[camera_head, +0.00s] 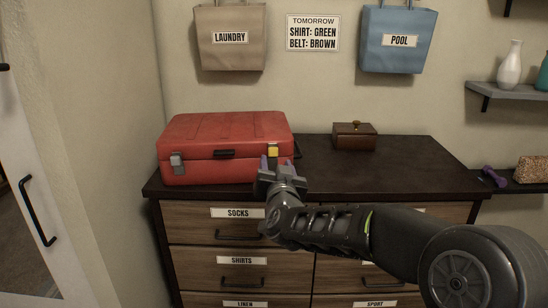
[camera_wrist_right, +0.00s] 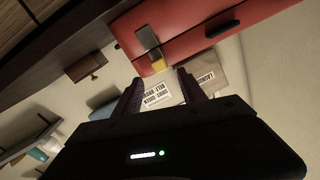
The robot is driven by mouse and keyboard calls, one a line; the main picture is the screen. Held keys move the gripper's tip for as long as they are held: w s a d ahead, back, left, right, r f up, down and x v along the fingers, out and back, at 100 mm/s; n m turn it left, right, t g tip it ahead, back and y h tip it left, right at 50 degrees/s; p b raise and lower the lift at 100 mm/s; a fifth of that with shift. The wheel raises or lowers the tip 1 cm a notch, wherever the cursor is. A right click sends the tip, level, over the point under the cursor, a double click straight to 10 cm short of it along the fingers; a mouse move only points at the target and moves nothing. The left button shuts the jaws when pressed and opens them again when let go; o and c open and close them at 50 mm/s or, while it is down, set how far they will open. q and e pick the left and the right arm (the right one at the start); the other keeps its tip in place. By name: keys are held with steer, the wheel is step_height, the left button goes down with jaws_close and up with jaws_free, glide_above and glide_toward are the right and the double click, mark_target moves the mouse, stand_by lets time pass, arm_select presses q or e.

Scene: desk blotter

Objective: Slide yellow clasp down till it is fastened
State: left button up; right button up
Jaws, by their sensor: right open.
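The red case (camera_head: 222,137) lies closed on the dark dresser top. Its yellow clasp (camera_head: 272,150) is on the front, toward the right end, on the lid side of the seam. In the right wrist view the yellow clasp (camera_wrist_right: 158,65) sits at one end of a grey plate (camera_wrist_right: 148,38). My right gripper (camera_head: 274,164) is in front of the case, by the yellow clasp. Its fingers are apart, with the clasp showing beyond the gap between the fingertips (camera_wrist_right: 158,82); I cannot tell whether they touch it. My left gripper is not in view.
A grey clasp (camera_head: 177,161) and a black handle (camera_head: 224,154) are also on the case front. A small brown box (camera_head: 354,136) stands to the right on the dresser (camera_head: 400,170). The dresser top between case and box is clear. Two bags hang on the wall above.

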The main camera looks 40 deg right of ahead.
mark_target(274, 153)
steer(key=x, duration=0.5)
steer(key=shift+w+d, duration=0.2)
steer(key=shift+w, duration=0.05)
steer(key=shift+c, duration=0.6)
jaws_close()
steer(key=shift+f, duration=0.1)
stand_by(0.5)
